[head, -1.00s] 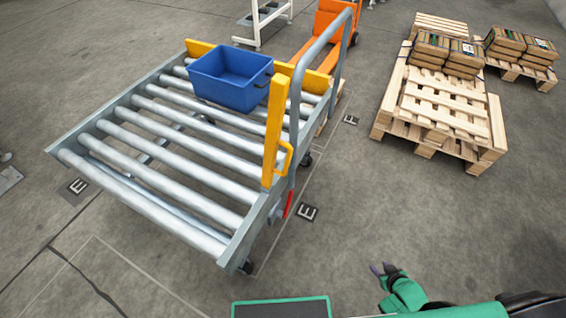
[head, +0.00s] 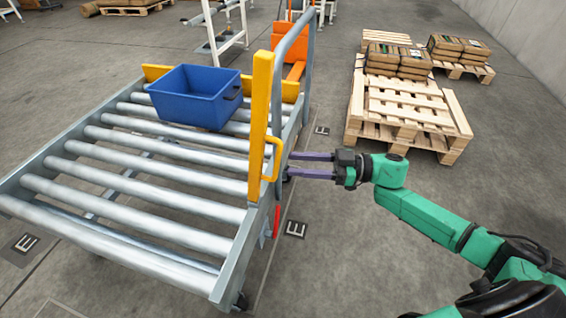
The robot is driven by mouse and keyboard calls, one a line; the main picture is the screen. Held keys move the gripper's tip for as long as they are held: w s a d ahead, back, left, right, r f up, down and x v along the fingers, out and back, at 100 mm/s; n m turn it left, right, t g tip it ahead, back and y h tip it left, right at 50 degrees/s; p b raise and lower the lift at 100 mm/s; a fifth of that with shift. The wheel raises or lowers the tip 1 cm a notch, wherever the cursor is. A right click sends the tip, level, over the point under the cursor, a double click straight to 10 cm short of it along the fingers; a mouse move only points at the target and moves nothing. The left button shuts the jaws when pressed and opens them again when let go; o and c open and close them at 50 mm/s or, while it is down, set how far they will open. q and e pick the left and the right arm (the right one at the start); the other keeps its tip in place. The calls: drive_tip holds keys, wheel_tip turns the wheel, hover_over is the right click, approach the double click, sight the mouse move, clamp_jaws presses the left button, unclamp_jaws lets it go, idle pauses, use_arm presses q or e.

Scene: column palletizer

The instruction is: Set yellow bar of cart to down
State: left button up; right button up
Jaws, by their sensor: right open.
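The cart (head: 225,283) with metal rollers stands at the left and centre of the head view. Its yellow bar (head: 261,110) stands upright at the cart's right side, with a yellow loop handle (head: 275,160) low on its right face. My right gripper (head: 287,165) is open and level, its two fingers pointing left at the handle. The fingertips are very close to the handle; whether they touch it I cannot tell. Nothing is seen between the fingers. My left gripper is not in view.
A blue bin (head: 195,98) sits on the rollers near the far yellow board (head: 157,73). A grey rail (head: 309,60) rises behind the bar. A red lever (head: 277,221) hangs below it. Wooden pallets (head: 410,105) with stacked boxes stand at the right. Floor between is clear.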

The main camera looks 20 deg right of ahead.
drive_tip(key=x, duration=0.4)
drive_tip(key=shift+c, duration=0.4)
clamp_jaws()
drive_tip(key=shift+f, duration=0.1)
idle(0.9)
